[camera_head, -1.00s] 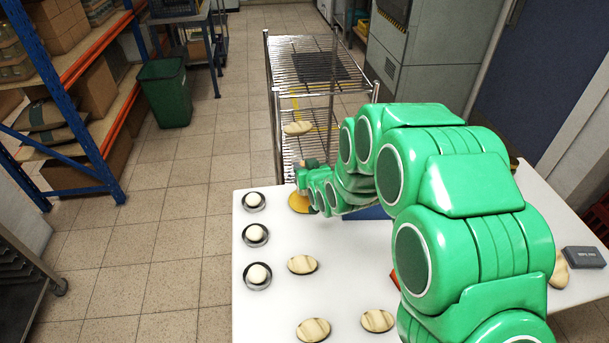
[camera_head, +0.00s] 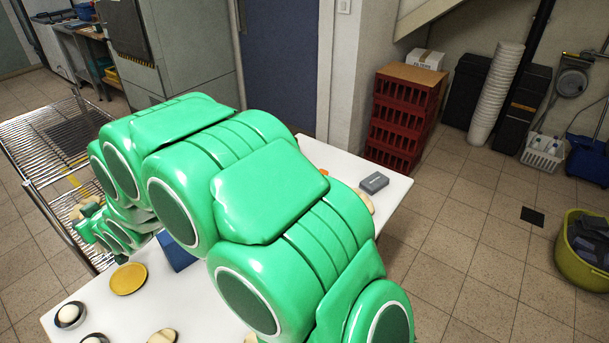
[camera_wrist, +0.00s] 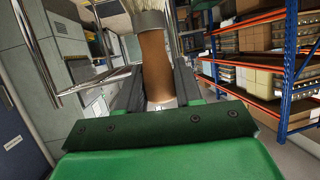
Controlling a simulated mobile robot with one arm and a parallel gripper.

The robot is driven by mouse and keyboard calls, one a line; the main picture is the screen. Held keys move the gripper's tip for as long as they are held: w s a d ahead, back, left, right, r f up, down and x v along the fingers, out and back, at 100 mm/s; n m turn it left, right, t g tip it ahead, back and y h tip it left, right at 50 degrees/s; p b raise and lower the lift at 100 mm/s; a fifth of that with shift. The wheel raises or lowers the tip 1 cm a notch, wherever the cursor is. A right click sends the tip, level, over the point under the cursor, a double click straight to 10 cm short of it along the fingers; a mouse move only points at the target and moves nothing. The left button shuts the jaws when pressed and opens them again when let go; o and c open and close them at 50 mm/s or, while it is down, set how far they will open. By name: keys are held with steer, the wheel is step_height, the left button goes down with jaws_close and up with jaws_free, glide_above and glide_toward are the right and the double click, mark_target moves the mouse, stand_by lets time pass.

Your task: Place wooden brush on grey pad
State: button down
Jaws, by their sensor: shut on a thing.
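My gripper (camera_wrist: 157,88) is shut on the brown wooden handle of the brush (camera_wrist: 154,62) in the wrist view. The brush's metal band and pale bristles show at the top edge of that view. In the head view my gripper (camera_head: 88,215) is at the left, in front of the wire rack; the brush cannot be made out clearly there. A dark grey square (camera_head: 72,134), which looks like the pad, lies on the rack's top shelf, behind my gripper and partly hidden by my arm.
The wire rack (camera_head: 35,127) stands beyond the white table (camera_head: 60,325). On the table are a yellow disc (camera_head: 128,279), a blue item (camera_head: 174,252), a grey box (camera_head: 374,183) and pale oval items. Red crates (camera_head: 395,125) stand behind.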

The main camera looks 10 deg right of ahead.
steer(key=r, duration=0.5)
steer(key=shift+w+d, duration=0.35)
steer(key=shift+d, duration=0.05)
steer(key=w+d+m+t+h, duration=0.2)
steer(key=w+d, duration=0.5)
steer(key=d, duration=0.5)
steer(key=w+d+m+t+h, duration=0.1)
steer(key=w+d+m+h, duration=0.1)
steer(key=w+d, duration=0.8)
steer(key=w+d+m+t+h, duration=0.2)
steer(key=w+d+m, duration=0.1)
steer(key=d, duration=1.2)
steer(key=s+d+m+h, duration=0.2)
steer(key=d+m+h, duration=0.15)
steer(key=d, duration=1.85)
steer(key=s+d+m+h, duration=0.25)
steer(key=d+h, duration=0.25)
steer(key=d, duration=1.6)
steer(key=w+d+f, duration=0.3)
steer(key=w+f, duration=1.1)
steer(key=shift+d+f, duration=0.25)
steer(key=shift+d, duration=0.1)
